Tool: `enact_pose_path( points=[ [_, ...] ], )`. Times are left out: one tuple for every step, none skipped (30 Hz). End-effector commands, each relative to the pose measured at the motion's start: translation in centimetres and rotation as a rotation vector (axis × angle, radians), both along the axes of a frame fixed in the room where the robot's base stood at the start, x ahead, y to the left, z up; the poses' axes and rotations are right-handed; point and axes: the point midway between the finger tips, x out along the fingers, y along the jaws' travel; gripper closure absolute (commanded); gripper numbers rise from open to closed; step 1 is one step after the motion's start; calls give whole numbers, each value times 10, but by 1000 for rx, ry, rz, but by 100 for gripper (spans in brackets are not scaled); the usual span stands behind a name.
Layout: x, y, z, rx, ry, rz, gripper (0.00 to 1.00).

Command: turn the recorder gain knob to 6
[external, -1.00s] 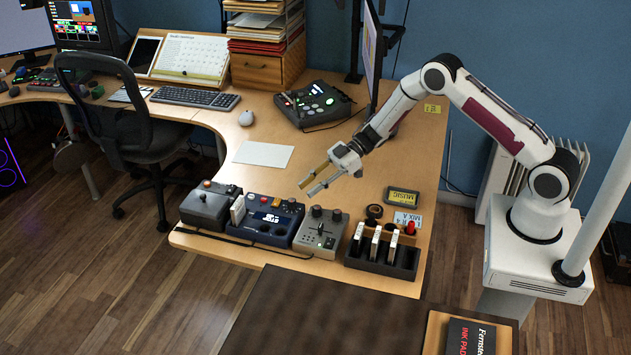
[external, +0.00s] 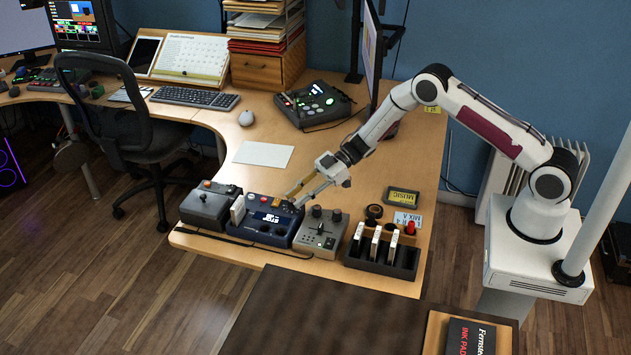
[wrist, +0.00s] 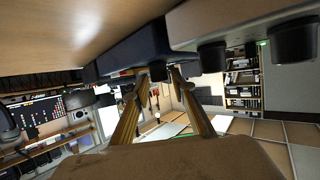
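The recorder (external: 262,222) is a dark blue box with a lit display, near the front edge of the desk; its dark body also shows in the wrist view (wrist: 130,48). A dark knob (wrist: 157,71) stands out from it in the wrist view. My gripper (external: 293,202) is low at the recorder's back right corner. In the wrist view its two tan fingers (wrist: 161,78) are apart, with the knob between their tips; contact is not clear. The knob's pointer and scale cannot be read.
A grey unit with a slider and knobs (external: 319,235) stands close to the recorder's right; two of its dark knobs (wrist: 292,42) show in the wrist view. A dark rack with white cards (external: 383,256) stands farther right.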

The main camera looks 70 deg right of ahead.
Motion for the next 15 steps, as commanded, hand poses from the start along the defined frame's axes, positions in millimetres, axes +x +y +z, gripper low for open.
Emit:
enact_pose_path(
  points=[
    [3, 5, -3, 0, 0, 1, 74],
    [5, 7, -4, 0, -1, 1, 74],
    [7, 10, -5, 1, -1, 2, 74],
    [9, 11, -6, 0, -1, 1, 74],
    [10, 13, -7, 0, -1, 1, 74],
    [12, 14, -8, 0, -1, 1, 74],
    [12, 15, -8, 0, 0, 1, 74],
    [13, 16, -9, -1, -1, 0, 74],
    [14, 18, -9, 0, 0, 0, 74],
    [14, 18, -10, 0, 0, 0, 74],
    [14, 19, -10, 0, 0, 0, 74],
    [15, 19, -10, 0, 0, 0, 74],
    [15, 19, -10, 1, 1, 0, 74],
    [15, 19, -10, 1, 1, 0, 74],
    [15, 19, -10, 1, 1, 0, 74]
  ],
)
